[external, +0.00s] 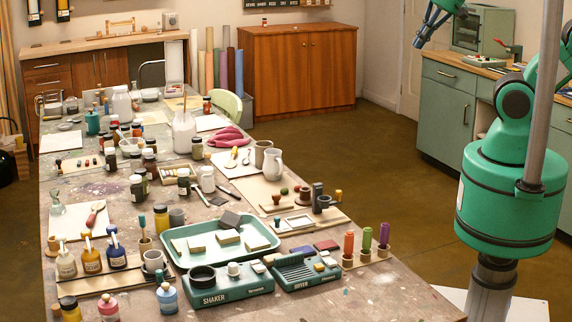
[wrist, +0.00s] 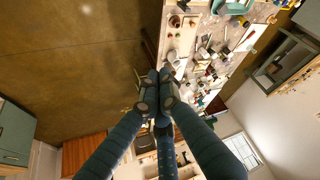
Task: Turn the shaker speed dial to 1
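The shaker (external: 230,290) is a dark teal box with a white "SHAKER" label, at the front of the long table. On its top are a black ring-shaped holder (external: 202,277) and a small pale knob (external: 233,269). I cannot make out dial numbers or a pointer, so the speed setting is unreadable. The end of my arm is at the top right in the external view, high and far from the shaker.
The dryer (external: 305,270) stands just right of the shaker. A teal tray (external: 262,245) with pale blocks lies behind them. Colored tubes (external: 366,240) stand to the right; bottles (external: 166,297) and a cup (external: 153,262) crowd the left. Open floor (external: 385,160) lies between table and arm.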

